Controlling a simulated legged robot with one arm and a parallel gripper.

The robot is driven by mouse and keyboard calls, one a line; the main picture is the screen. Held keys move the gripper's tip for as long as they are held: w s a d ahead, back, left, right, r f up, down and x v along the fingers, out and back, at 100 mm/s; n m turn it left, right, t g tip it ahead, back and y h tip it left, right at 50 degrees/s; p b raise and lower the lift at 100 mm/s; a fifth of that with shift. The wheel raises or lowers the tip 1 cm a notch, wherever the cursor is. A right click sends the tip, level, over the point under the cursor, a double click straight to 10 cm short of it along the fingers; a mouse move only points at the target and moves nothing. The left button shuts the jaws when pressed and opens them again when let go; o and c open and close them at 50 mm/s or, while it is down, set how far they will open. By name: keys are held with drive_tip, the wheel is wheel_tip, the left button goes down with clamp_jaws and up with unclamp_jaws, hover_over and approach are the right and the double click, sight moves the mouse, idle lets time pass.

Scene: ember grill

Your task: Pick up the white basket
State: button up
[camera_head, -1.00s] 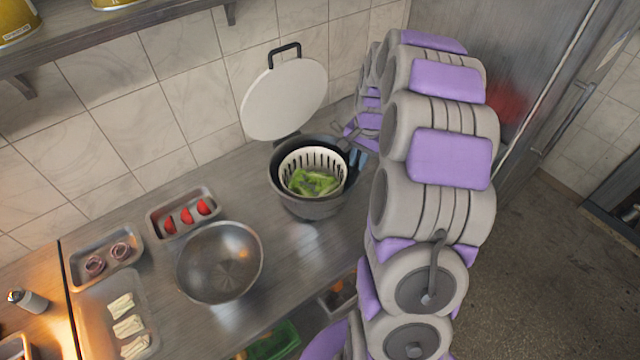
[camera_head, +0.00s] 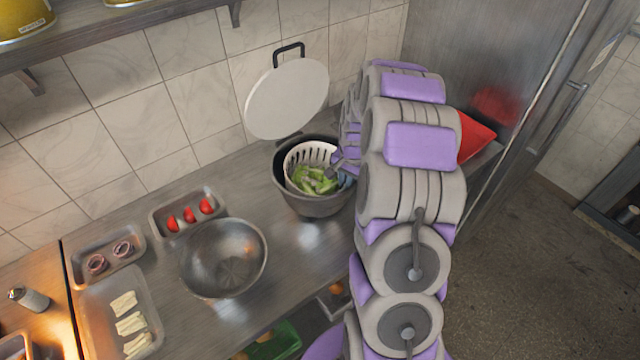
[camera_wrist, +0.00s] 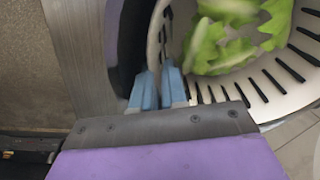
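The white slotted basket (camera_head: 303,154) sits inside the dark grey pot (camera_head: 318,205) on the counter, with green leaves (camera_head: 317,181) in it. In the wrist view the basket (camera_wrist: 285,92) fills the upper right, its rim running down to my gripper (camera_wrist: 158,78). The two blue fingers are close together, one on each side of the basket's rim, and look shut on it. In the head view my arm comes in from the right and my gripper is at the pot's right side, with the fingers largely hidden.
The pot's round lid (camera_head: 287,98) stands open behind it. A metal bowl (camera_head: 223,258), a tray of tomato pieces (camera_head: 187,210), a tray of onion rings (camera_head: 107,258) and a tray of pale slices (camera_head: 92,320) lie to the left. A tiled wall is behind.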

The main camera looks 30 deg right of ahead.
sight(339, 191)
drive_tip(key=a+f, duration=0.2)
drive_tip(key=shift+s+a+f+g, duration=0.2)
drive_tip(key=shift+s+f+g, duration=0.15)
drive_tip(key=shift+s+g, duration=0.05)
drive_tip(key=shift+w+f, duration=0.1)
drive_tip(key=shift+w, duration=0.1)
drive_tip(key=shift+o, duration=0.4)
drive_tip(key=shift+w+d, duration=0.3)
drive_tip(key=shift+d, duration=0.1)
clamp_jaws()
drive_tip(key=shift+d+r, duration=0.1)
drive_tip(key=shift+r, duration=0.1)
drive_tip(key=shift+d+r, duration=0.1)
drive_tip(key=shift+d, duration=0.05)
